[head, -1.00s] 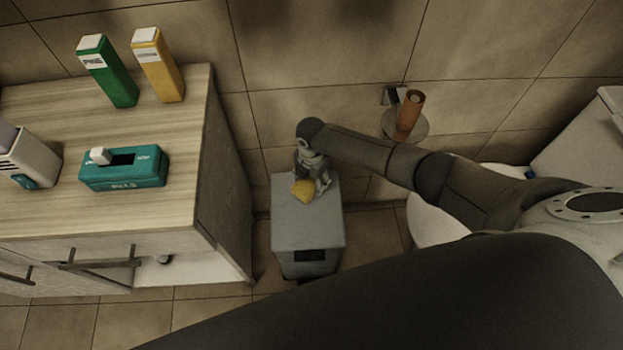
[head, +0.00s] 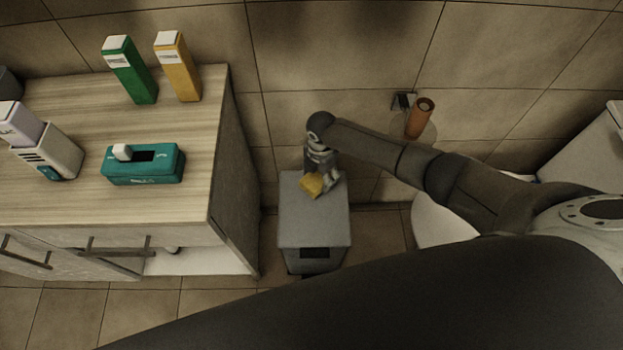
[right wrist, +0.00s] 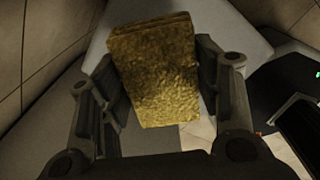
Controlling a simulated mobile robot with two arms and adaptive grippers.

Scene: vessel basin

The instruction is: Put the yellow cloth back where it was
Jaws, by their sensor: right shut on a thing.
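The yellow cloth (head: 311,185) looks like a small folded block. My right gripper (head: 325,180) is shut on it, over the top of the grey box-shaped bin (head: 312,225). In the right wrist view the cloth (right wrist: 155,75) sits between the two fingers of the gripper (right wrist: 165,100), with the pale bin top behind it. I cannot tell whether the cloth touches the bin top. My left gripper is not in view.
A wooden-topped cabinet (head: 60,205) stands left of the bin. It bears a teal box (head: 143,165), a green carton (head: 130,70), a yellow carton (head: 178,68) and a beige holder (head: 50,152). A white toilet (head: 440,222) is at right, below a wall holder with an orange-brown cylinder (head: 419,118).

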